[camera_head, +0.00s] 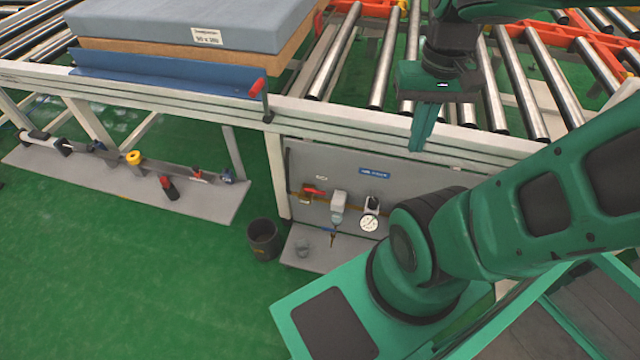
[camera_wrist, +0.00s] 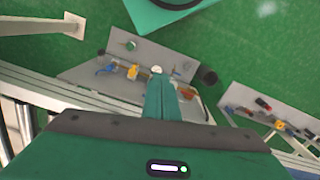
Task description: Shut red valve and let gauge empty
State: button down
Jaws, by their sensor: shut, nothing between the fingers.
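The red valve handle (camera_head: 314,190) sits on the brass pipe at the left of the grey panel, lying roughly along the pipe. The round white gauge (camera_head: 369,222) is to its right; its needle is too small to read. My gripper (camera_head: 420,142) is shut and empty, pointing down in front of the conveyor rail, above and to the right of the valve and gauge, apart from both. In the wrist view my shut fingers (camera_wrist: 161,90) cover the middle of the panel, and a reddish part, perhaps the valve (camera_wrist: 187,93), shows beside them.
A dark bucket (camera_head: 264,240) stands on the floor left of the panel. A grey mattress (camera_head: 200,20) lies at the upper left. A red-handled lever (camera_head: 258,88) stands on the conveyor rail (camera_head: 180,97). A low shelf (camera_head: 110,180) holds tools. Green floor is clear at the lower left.

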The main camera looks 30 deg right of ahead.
jog(key=w+d+f+m+h, duration=0.1)
jog(key=w+d+f, duration=0.15)
jog(key=w, duration=0.35)
jog(key=w+d+f+h, duration=0.1)
jog(key=w+f, duration=0.3)
jog(key=w, duration=0.2)
jog(key=m+t, duration=0.2)
jog(key=t, duration=0.1)
send_over(315, 191)
jog(key=s, duration=0.3)
notch_tip(315, 191, down, 34)
jog(key=d+x, duration=0.1)
jog(key=x, duration=0.8)
jog(key=shift+w+d+h, duration=0.15)
jog(key=shift+d+h, duration=0.1)
jog(key=shift+h, duration=0.15)
jog(key=shift+d, duration=0.1)
